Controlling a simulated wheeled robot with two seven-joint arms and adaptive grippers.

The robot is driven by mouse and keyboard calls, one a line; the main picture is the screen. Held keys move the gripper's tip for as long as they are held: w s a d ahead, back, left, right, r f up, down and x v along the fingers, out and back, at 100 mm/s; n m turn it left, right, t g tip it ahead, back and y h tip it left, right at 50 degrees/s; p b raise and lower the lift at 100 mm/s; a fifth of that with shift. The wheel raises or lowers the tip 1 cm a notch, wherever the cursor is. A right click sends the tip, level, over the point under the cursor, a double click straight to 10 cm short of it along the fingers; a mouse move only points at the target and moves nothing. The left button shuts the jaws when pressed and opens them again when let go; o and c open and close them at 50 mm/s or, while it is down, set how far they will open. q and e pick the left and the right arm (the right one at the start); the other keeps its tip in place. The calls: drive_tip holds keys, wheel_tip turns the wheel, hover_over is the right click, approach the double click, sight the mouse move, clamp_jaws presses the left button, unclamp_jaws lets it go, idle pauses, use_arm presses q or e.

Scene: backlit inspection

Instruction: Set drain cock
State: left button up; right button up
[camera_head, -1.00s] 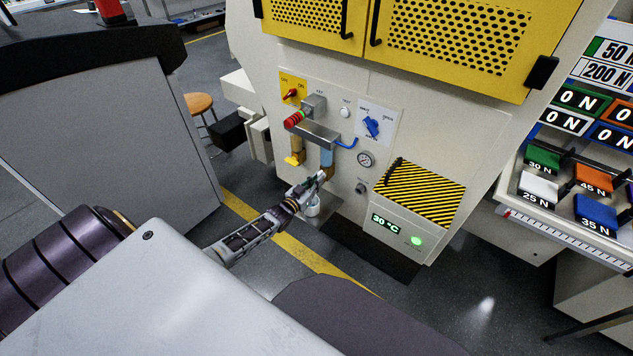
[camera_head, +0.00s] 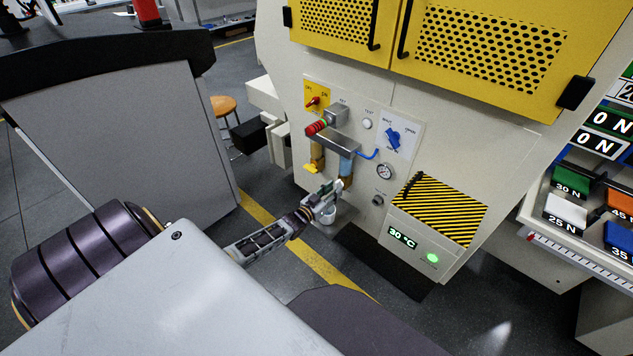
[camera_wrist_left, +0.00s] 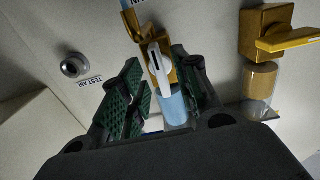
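A brass drain cock (camera_head: 347,183) sits under a light blue bowl (camera_head: 346,167) on the cream machine's front. In the left wrist view, the cock's pale lever (camera_wrist_left: 159,65) and brass body show near the middle. My left gripper (camera_head: 333,189) is at the cock. In the left wrist view its two green-padded fingers (camera_wrist_left: 157,68) are apart, with the lever between them. Gaps show beside the lever, and I cannot tell whether either pad touches it. A second unit, with a yellow handle (camera_wrist_left: 288,40), stands to the right there. My right gripper is not in view.
A pale cup (camera_head: 327,215) stands below the cock. A red knob (camera_head: 317,127), a blue selector (camera_head: 393,138) and a gauge (camera_head: 384,171) are close above and beside it. A striped box (camera_head: 437,208) juts out at the right. A grey cabinet (camera_head: 120,150) stands left.

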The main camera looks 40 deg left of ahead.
use_arm(q)
drive_tip(key=s, duration=1.1)
drive_tip(key=shift+a, duration=0.45)
drive_tip(key=shift+s, duration=0.1)
drive_tip(key=shift+d, duration=0.1)
idle(0.5)
